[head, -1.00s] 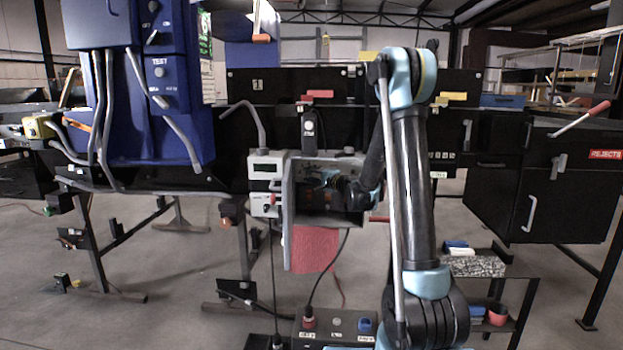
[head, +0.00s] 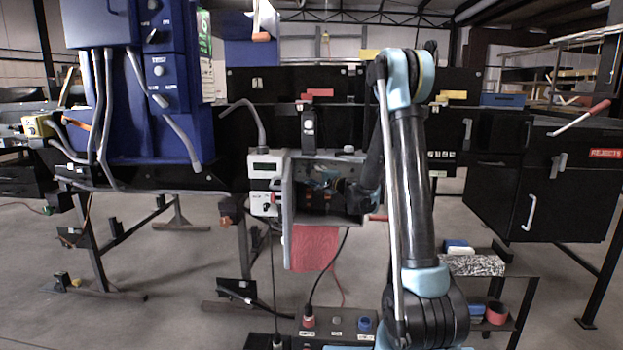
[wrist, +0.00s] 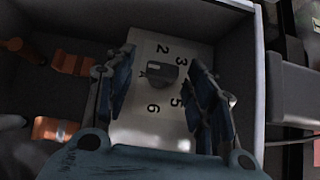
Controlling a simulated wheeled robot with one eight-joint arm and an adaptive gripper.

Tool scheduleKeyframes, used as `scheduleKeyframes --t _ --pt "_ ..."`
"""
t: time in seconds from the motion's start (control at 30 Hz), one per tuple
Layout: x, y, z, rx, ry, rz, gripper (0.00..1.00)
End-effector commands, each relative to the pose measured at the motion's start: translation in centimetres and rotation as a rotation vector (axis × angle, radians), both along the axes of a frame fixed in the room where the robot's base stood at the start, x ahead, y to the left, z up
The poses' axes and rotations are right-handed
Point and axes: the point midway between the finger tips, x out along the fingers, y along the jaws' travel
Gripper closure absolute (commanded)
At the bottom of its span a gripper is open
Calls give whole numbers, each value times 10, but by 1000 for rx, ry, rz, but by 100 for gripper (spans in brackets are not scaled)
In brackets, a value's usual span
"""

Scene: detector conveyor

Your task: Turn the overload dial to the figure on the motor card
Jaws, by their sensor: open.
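The overload dial (wrist: 163,73) is a dark grey knob on a pale plate (wrist: 150,125) printed with 2, 3, 5 and 6. A pale mark shows at the knob's left side, but which figure it points to is unclear. My gripper (wrist: 164,68) is open, with one blue finger on each side of the knob. Gaps show between the fingers and the knob, and nothing is held. In the head view, my gripper reaches into the open grey box (head: 287,215), where the dial is too small to make out. I cannot pick out the motor card.
The box walls (wrist: 257,70) close in around my gripper. Orange parts (wrist: 72,63) sit left of the dial plate. A white control unit (head: 265,168) adjoins the box's left side. A red cloth-like panel (head: 314,247) hangs below. A blue cabinet (head: 160,120) stands left.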

Motion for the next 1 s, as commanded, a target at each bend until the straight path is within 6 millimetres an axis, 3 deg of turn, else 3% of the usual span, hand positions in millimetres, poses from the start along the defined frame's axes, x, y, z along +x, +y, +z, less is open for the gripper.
scheduleKeyframes --t 0.6,1.0 --pt "-72 -69 -2 -1 1 -3 50" --pt "-85 -80 -3 -1 1 0 50"
